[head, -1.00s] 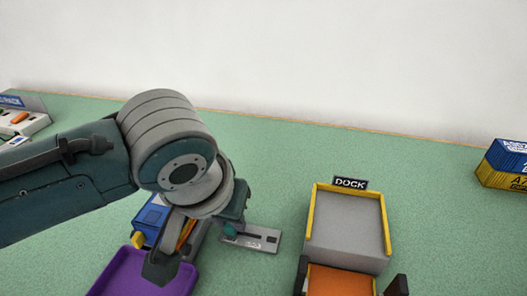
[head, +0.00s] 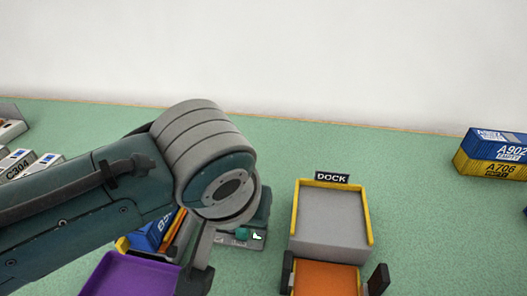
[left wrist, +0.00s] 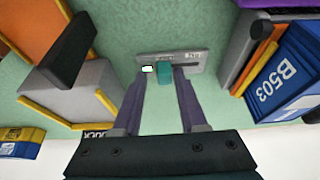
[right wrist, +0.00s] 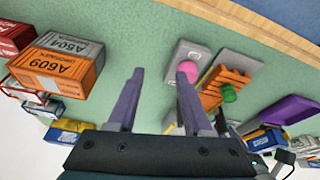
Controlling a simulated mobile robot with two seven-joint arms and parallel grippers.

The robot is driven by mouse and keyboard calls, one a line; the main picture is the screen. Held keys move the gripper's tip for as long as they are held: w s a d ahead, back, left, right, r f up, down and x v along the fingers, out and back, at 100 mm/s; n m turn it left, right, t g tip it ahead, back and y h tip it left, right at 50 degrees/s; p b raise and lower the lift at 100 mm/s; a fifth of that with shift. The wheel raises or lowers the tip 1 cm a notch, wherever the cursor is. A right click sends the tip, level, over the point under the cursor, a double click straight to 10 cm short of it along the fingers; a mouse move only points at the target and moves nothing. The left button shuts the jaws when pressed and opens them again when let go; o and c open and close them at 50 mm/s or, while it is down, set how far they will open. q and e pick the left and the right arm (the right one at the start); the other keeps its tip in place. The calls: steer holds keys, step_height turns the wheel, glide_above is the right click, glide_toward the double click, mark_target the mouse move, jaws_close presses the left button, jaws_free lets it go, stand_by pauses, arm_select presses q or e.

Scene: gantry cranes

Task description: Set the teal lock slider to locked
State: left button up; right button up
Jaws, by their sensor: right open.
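The lock slider's grey plate (head: 222,243) lies on the green surface, partly hidden behind my left arm. Its teal knob (head: 242,233) sits toward the right end of the plate, beside a lit white-and-green indicator (head: 257,236). In the left wrist view, the teal knob (left wrist: 165,73) is at the left end of the slot, near the indicator (left wrist: 148,69). My left gripper (left wrist: 161,78) is open, with its fingertips apart on either side of the knob; I cannot tell whether one touches it. My right gripper (right wrist: 160,78) is open and empty, away from the slider.
A yellow-edged dock (head: 332,218) with an orange piece (head: 325,279) stands right of the slider. A purple tray (head: 125,275) and blue container (head: 150,237) are left. Stacked containers (head: 495,146) stand far right. A pink knob (right wrist: 188,70) shows in the right wrist view.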

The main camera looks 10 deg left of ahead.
arm_select(q)
steer(key=shift+o, duration=0.6)
steer(key=shift+a, duration=0.1)
steer(key=shift+r, duration=0.1)
steer(key=shift+s+r+p, duration=0.1)
steer(key=shift+r+p, duration=0.2)
steer(key=shift+r, duration=0.05)
arm_select(e)
steer(key=shift+r, duration=0.25)
arm_select(q)
steer(key=p+v, duration=0.3)
steer(key=v, duration=0.6)
steer(key=shift+p, duration=0.35)
arm_select(e)
steer(key=shift+r, duration=1.85)
arm_select(q)
steer(key=shift+s, duration=0.15)
